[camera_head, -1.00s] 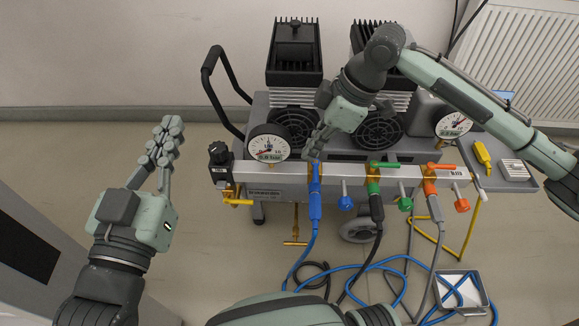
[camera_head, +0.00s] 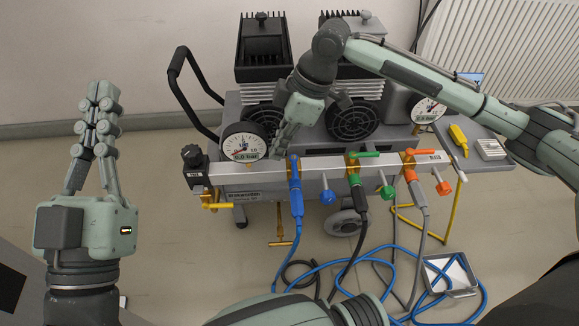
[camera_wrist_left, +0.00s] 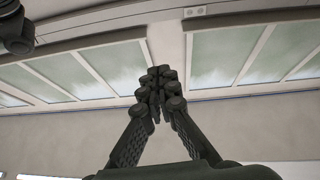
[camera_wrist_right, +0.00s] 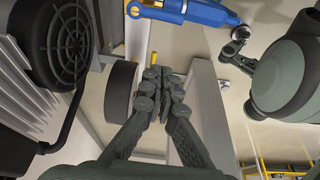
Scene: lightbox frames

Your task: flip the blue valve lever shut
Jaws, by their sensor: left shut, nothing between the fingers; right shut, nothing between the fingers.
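The blue valve (camera_head: 294,167) sits on the front of the silver manifold bar (camera_head: 240,178). Its narrow blue upper piece looks in line with the blue hose connector (camera_head: 297,203) below; I cannot clearly separate lever from connector. My right gripper (camera_head: 276,151) is shut and empty, its tips just left of and above the blue valve, seemingly apart from it. In the right wrist view, its fingers (camera_wrist_right: 163,82) are together, with a blue fitting (camera_wrist_right: 200,11) at the top edge. My left gripper (camera_head: 101,97) is shut and empty, pointing up, far left of the cart.
A green lever (camera_head: 364,154) and an orange lever (camera_head: 419,152) lie crosswise further right on the bar. A blue knob (camera_head: 327,196) is beside the blue connector. A pressure gauge (camera_head: 244,142) stands left of my right gripper. Hoses and a metal tray (camera_head: 450,275) lie below.

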